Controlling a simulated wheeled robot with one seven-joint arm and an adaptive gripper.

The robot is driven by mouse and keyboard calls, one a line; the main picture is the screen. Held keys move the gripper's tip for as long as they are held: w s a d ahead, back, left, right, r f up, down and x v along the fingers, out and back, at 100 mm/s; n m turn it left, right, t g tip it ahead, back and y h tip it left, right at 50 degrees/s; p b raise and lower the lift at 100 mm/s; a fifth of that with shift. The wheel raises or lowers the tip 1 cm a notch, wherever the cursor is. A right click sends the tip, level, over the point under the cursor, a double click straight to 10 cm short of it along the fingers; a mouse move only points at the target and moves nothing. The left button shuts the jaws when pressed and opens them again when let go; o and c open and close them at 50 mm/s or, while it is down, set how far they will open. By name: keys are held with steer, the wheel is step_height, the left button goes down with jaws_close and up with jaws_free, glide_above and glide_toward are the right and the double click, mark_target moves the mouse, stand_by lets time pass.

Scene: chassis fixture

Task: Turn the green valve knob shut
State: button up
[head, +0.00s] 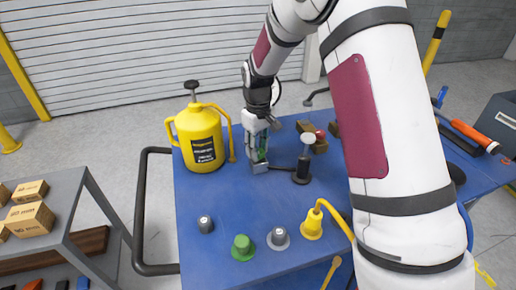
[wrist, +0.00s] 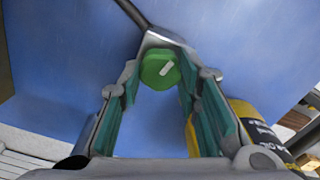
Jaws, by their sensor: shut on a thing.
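A thin dark pipe runs from the block to the right.
A yellow jug (head: 202,138) stands close left of my gripper. A black post with a pale cap (head: 304,150) stands to the right. Another green knob (head: 243,246), grey knobs (head: 205,224) and a yellow fitting (head: 312,222) line the front of the blue table (head: 225,195).

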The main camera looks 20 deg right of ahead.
mark_target(259, 150)
steer(key=m+b, duration=0.1)
steer(key=m, duration=0.9)
steer(key=shift+m, duration=0.3)
steer(key=shift+d+m, duration=0.1)
steer(key=shift+m, duration=1.9)
steer(key=o, duration=1.1)
steer(key=shift+o, duration=0.2)
step_height(259, 150, up, 12)
